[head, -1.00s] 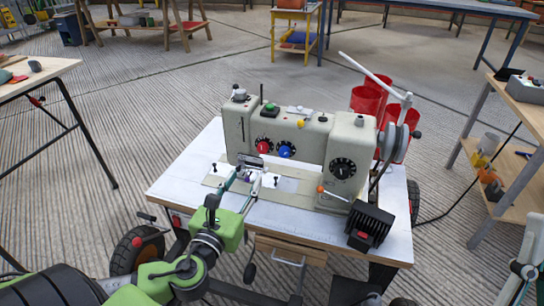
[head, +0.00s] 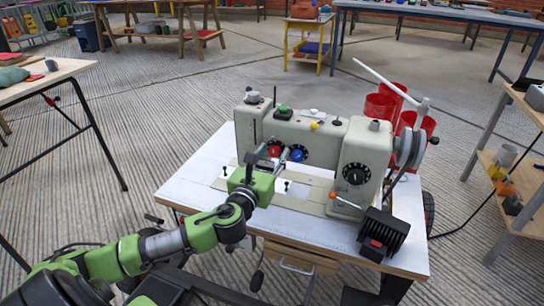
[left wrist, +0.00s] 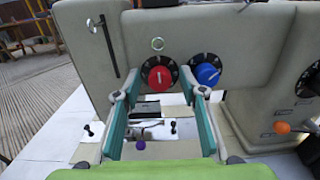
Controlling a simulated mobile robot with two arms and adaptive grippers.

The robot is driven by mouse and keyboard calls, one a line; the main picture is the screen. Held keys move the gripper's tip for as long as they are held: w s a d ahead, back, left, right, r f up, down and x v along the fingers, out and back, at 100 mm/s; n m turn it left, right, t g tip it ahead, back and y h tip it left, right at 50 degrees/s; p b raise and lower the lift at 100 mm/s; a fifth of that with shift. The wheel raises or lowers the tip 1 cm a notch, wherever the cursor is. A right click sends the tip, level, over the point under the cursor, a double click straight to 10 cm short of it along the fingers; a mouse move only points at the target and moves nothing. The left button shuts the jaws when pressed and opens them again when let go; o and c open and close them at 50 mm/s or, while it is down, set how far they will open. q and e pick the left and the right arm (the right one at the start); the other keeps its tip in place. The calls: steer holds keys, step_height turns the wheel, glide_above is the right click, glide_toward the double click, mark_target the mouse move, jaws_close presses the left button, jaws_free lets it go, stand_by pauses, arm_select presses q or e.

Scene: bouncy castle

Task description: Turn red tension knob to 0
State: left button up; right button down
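The red tension knob (head: 273,151) sits on a dark round dial on the front of the cream sewing machine (head: 315,139). It also shows in the left wrist view (left wrist: 159,78). Its setting is too small to read. A blue knob (left wrist: 207,74) is just right of it. My left gripper (left wrist: 160,95) is open and empty, pointing at the machine front. Its teal fingers stand left and right of the red knob in that view; whether they touch it I cannot tell. In the head view the left gripper (head: 270,163) partly covers the knob area. My right gripper is out of view.
The machine stands on a white-topped table (head: 200,185). A black dial (head: 356,174) and an orange-tipped lever (head: 345,201) are to the right. Red cylinders (head: 380,107) stand behind. A black ribbed box (head: 383,233) sits at the table's front right.

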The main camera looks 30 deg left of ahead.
arm_select(q)
steer(key=shift+w, duration=0.1)
jaws_close()
